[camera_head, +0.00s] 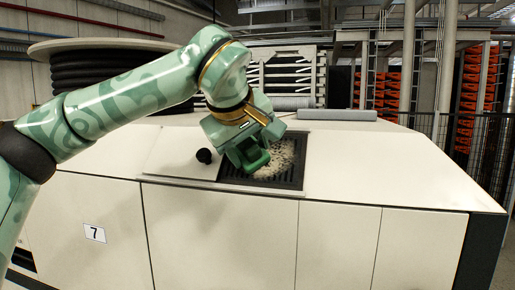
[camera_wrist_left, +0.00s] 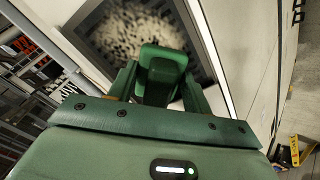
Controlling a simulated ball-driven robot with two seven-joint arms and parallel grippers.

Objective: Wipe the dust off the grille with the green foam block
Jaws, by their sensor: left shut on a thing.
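The dark grille (camera_head: 297,172) is set in a frame on the sloping top of a cream machine. Pale speckled dust (camera_head: 283,158) lies over its middle and right part; in the wrist view the dust (camera_wrist_left: 125,38) shows beyond the block. My left gripper (camera_head: 248,150) is over the left part of the grille. It is shut on the green foam block (camera_wrist_left: 162,68), which sits between its fingers. The gripper and block hide part of the grille. I cannot tell whether the block touches the grille. My right gripper is not in view.
A grey roll (camera_head: 337,114) lies at the back edge of the machine top. A cable drum (camera_head: 100,62) is behind at the left. The machine top right of the grille is clear.

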